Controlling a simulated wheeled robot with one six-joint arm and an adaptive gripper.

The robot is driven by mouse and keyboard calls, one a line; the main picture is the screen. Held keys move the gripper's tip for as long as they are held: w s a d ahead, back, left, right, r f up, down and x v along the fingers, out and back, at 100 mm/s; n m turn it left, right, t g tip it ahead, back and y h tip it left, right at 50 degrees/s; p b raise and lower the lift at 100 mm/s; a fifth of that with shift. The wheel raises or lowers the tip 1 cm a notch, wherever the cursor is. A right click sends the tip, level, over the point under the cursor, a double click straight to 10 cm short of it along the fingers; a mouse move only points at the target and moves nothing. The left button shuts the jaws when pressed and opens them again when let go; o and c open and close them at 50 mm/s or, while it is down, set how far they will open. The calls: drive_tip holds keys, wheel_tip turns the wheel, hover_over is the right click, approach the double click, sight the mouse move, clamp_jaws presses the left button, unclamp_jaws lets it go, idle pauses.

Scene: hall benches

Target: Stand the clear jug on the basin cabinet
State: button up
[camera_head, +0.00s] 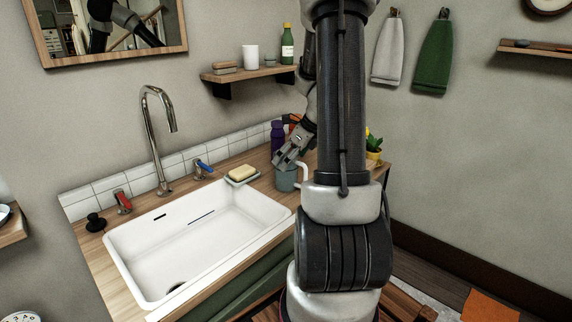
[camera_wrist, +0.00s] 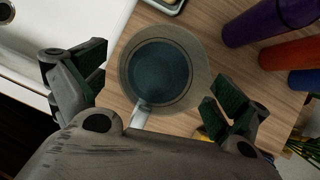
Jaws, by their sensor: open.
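The clear jug (camera_head: 285,182), bluish and see-through, stands upright on the wooden top of the basin cabinet (camera_head: 262,163), right of the sink. In the wrist view I look down into the jug (camera_wrist: 160,72), and its pale handle (camera_wrist: 141,115) points toward my gripper. My gripper (camera_head: 287,161) is open and empty just above the jug. In the wrist view its fingers (camera_wrist: 155,78) are on either side of the jug, apart from its rim. My arm hides part of the counter to the right.
A white sink (camera_head: 200,235) with a tall tap fills the counter's left. A soap dish (camera_head: 242,180) sits beside the jug. Purple (camera_wrist: 270,20) and orange (camera_wrist: 290,50) bottles and a potted plant (camera_head: 373,146) stand close by. A wall shelf (camera_head: 250,74) is above.

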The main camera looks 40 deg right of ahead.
drive_tip(key=v, duration=0.9)
drive_tip(key=s+a+r+n+g, duration=0.1)
drive_tip(key=s+a+r+n, duration=0.3)
drive_tip(key=a+n, duration=0.65)
drive_tip(key=s+a+r+n+h, duration=0.1)
drive_tip(key=s+a+n, duration=0.3)
drive_tip(key=n, duration=0.7)
drive_tip(key=s+a+r+n+h, duration=0.1)
drive_tip(key=s+a+r+n, duration=0.2)
drive_tip(key=s+a+n, duration=0.2)
drive_tip(key=shift+s+r+n, duration=0.3)
drive_tip(key=shift+s+n, duration=1.55)
drive_tip(key=shift+n, duration=1)
